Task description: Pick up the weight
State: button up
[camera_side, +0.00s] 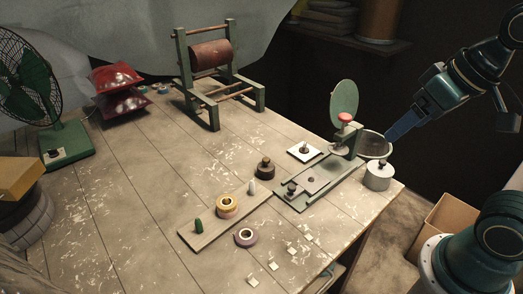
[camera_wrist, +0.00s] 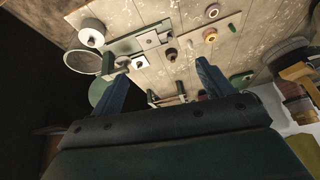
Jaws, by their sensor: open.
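A small dark bronze weight with a knob (camera_side: 265,169) stands upright on the table, left of the green-framed fixture. It shows in the wrist view (camera_wrist: 171,54) beyond and between my fingers. A larger grey cylinder with a dark knob (camera_side: 378,177) stands near the table's right edge; it shows at upper left in the wrist view (camera_wrist: 91,34). I cannot tell for sure which of the two is the task's weight. My gripper (camera_side: 389,139) is open and empty, above the right edge of the table. Its two blue fingers show apart in the wrist view (camera_wrist: 163,70).
The green fixture (camera_side: 318,183) with an upright disc (camera_side: 344,100) and a round bowl (camera_side: 374,147) are close to my gripper. A board (camera_side: 190,237) holds a green peg, a white peg and a yellow tape roll (camera_side: 227,207).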

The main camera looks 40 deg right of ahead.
jog(key=w+r+m+g, duration=0.1)
jog(key=w+m, duration=0.4)
jog(key=w, duration=0.5)
jog(key=m+g+y, duration=0.2)
jog(key=m+g, duration=0.2)
jog(key=m, duration=1.1)
send_over(267, 158)
jog(key=d, duration=0.1)
notch_tip(267, 158, down, 21)
jog(key=shift+s+d, duration=0.1)
jog(key=shift+s, duration=0.25)
jog(key=shift+w+a+f, duration=0.1)
jog(key=shift+a+f, duration=0.1)
jog(key=shift+f, duration=1.2)
jog(key=shift+a+f, duration=0.2)
jog(key=shift+f, duration=1.15)
jog(key=shift+w+a+f, duration=0.1)
jog(key=shift+a+f, duration=0.1)
jog(key=shift+f, duration=1.2)
jog(key=shift+w+a+f, duration=0.1)
jog(key=shift+a+f, duration=0.05)
jog(key=shift+f, duration=1.15)
jog(key=shift+a+f, duration=0.1)
jog(key=shift+f, duration=1.2)
